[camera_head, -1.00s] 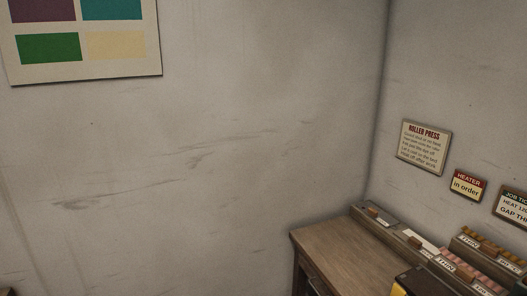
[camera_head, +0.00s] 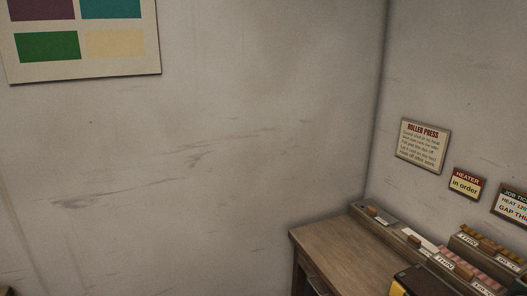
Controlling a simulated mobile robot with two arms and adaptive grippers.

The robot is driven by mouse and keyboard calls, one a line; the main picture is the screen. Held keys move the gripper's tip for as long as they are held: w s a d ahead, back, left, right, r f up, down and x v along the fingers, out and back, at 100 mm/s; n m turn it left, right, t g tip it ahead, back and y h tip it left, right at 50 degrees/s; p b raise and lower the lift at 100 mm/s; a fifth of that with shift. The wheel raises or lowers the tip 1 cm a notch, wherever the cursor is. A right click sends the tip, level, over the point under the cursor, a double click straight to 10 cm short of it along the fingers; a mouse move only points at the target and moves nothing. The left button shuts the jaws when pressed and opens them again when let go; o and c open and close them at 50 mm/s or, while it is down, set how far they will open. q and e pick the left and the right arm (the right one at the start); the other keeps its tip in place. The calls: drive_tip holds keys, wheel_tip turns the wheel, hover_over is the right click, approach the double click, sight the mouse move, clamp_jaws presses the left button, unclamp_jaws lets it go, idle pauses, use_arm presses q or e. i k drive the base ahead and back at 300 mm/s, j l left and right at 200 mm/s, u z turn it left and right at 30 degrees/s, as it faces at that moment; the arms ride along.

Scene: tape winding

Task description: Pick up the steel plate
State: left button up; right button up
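I see no steel plate that I can make out in the head view. Neither of my grippers is in view. A wooden bench (camera_head: 335,252) stands in the lower right corner of the room. A long grey divided rack (camera_head: 397,234) runs along its wall side, with small pieces in its compartments. Some compartments carry labels, one reading THIN. A dark object with a yellow edge (camera_head: 400,289) is cut off by the bottom edge.
Signs hang on the right wall: a ROLLER PRESS notice (camera_head: 422,145), a HEATER card (camera_head: 467,184) and a job card (camera_head: 513,203) cut off at the right. A colour chart (camera_head: 84,40) hangs at upper left. Bare wall (camera_head: 200,160) fills the middle.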

sight(380, 215)
drive_tip(key=z, duration=1.75)
drive_tip(key=i+j+z, duration=0.15)
drive_tip(key=j+z, duration=0.3)
drive_tip(key=j, duration=0.2)
drive_tip(key=j+z, duration=0.4)
drive_tip(key=j, duration=0.25)
